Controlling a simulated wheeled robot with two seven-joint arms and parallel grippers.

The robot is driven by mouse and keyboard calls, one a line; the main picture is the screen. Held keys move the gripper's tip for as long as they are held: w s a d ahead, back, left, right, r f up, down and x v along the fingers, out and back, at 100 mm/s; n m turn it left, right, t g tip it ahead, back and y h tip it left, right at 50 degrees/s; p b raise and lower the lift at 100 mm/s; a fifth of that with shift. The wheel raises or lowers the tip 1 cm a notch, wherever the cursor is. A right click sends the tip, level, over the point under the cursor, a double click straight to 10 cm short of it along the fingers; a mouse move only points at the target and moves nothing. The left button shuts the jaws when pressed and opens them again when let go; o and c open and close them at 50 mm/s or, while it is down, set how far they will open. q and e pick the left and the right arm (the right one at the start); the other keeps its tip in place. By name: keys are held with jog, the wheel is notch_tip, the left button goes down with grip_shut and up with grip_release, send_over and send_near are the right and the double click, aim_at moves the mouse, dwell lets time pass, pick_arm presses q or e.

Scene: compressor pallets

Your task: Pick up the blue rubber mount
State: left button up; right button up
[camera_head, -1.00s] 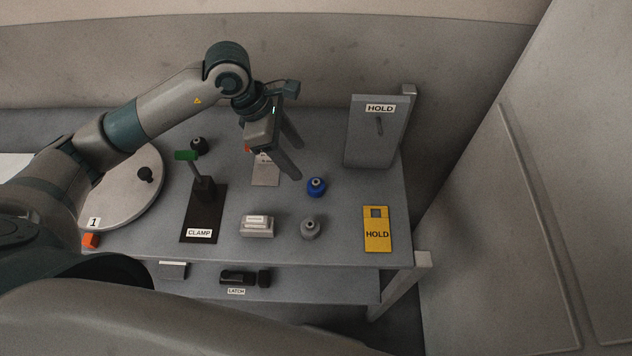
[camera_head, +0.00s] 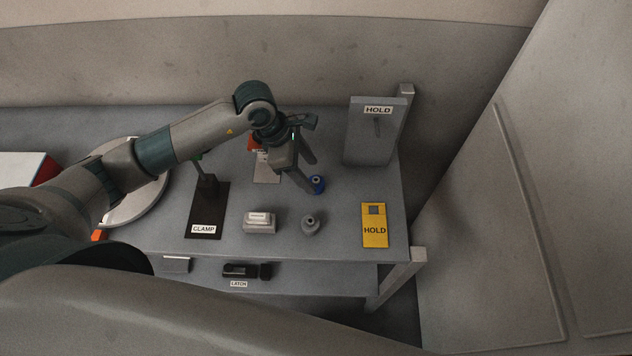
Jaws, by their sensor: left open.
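The blue rubber mount (camera_head: 319,183) stands on the grey table, right of the table's middle. My right gripper is not in view.
A grey mount (camera_head: 310,224) and a grey block (camera_head: 259,222) stand in front. The clamp plate (camera_head: 206,218) is left, a yellow HOLD tag (camera_head: 375,226) right, and an upright HOLD panel (camera_head: 373,146) behind right. A lower shelf holds a black latch (camera_head: 241,270).

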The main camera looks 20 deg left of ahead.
aim_at(316, 179)
pick_arm(q)
jog(key=shift+d+f+p, duration=0.35)
jog(key=shift+f+p, duration=0.1)
jog(key=shift+p, duration=0.25)
jog(key=p+x, duration=0.1)
jog(key=x, duration=0.1)
jog(key=shift+d+f+p, duration=0.15)
jog(key=shift+f+p, duration=0.15)
jog(key=shift+f, duration=0.05)
jog(key=shift+w+d+f, duration=0.1)
jog(key=shift+f, duration=0.3)
jog(key=shift+c, duration=0.4)
jog(key=c, duration=1.1)
jog(key=shift+r, duration=0.15)
